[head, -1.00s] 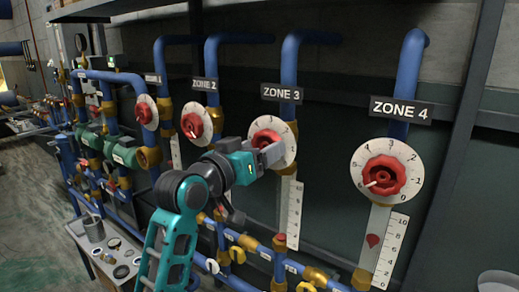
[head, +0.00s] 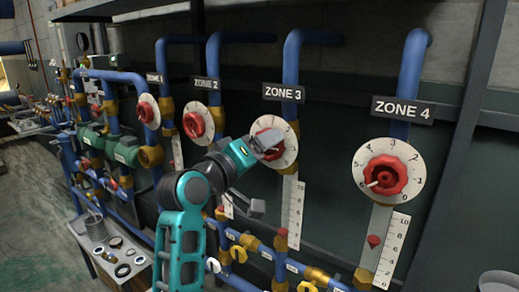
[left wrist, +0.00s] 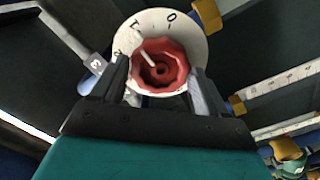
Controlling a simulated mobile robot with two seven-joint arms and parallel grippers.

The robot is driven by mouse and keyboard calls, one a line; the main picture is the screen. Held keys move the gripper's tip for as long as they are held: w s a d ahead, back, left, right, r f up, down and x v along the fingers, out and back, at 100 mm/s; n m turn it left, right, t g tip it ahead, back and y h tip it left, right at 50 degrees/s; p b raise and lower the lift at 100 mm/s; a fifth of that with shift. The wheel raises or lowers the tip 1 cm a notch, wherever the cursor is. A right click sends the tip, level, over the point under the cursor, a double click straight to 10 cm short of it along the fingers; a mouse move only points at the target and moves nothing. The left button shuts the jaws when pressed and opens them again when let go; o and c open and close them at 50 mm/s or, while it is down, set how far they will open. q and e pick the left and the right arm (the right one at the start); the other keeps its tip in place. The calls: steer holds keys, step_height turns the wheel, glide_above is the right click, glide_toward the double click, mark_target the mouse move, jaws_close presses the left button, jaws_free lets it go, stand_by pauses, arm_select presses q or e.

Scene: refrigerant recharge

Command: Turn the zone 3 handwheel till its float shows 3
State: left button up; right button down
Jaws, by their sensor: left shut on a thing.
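The zone 3 handwheel is red on a white numbered dial (head: 290,152), under the ZONE 3 sign (head: 284,93). My left gripper (head: 270,143) is at this wheel, its wrist rolled, and hides part of it. In the left wrist view the red handwheel (left wrist: 172,81) sits between the two fingers, which are shut on it. Its white pointer (left wrist: 146,57) points up-left, seemingly between 1 and 2. The zone 3 scale (head: 296,212) hangs below the dial. A small red float (head: 282,233) shows low beside it; its exact reading is too small to tell. My right gripper is not in view.
The zone 4 handwheel (head: 385,174) is to the right, with its own scale (head: 395,248). The zone 2 wheel (head: 193,124) is to the left. Blue pipes with brass fittings run below my arm. A small table (head: 107,262) with round parts stands at lower left.

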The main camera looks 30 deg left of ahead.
arm_select(q)
steer(key=shift+r, duration=0.1)
steer(key=n, duration=0.4)
steer(key=shift+n, duration=0.3)
